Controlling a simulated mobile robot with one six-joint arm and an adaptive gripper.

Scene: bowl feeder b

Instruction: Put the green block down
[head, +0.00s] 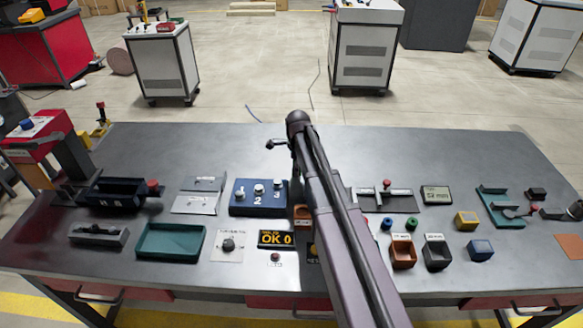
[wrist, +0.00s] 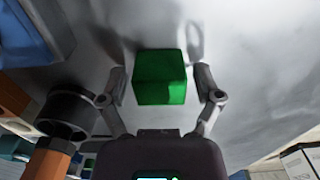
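In the wrist view the green block (wrist: 160,78) sits between the two fingers of my gripper (wrist: 161,82). A gap shows on each side of the block, so the fingers stand open around it and do not appear to touch it. The grey metal surface lies beyond the block, with dark finger reflections on it. I cannot tell for certain whether the block rests flat on that surface.
The dark table (head: 240,150) is clear along its back. A green tray (head: 170,241), a blue 1-2-3 panel (head: 258,197), an orange bin (head: 403,254), a black bin (head: 437,254), a yellow block (head: 466,221) and a blue block (head: 480,249) stand towards the front. A black round part (wrist: 68,112) is left of my gripper.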

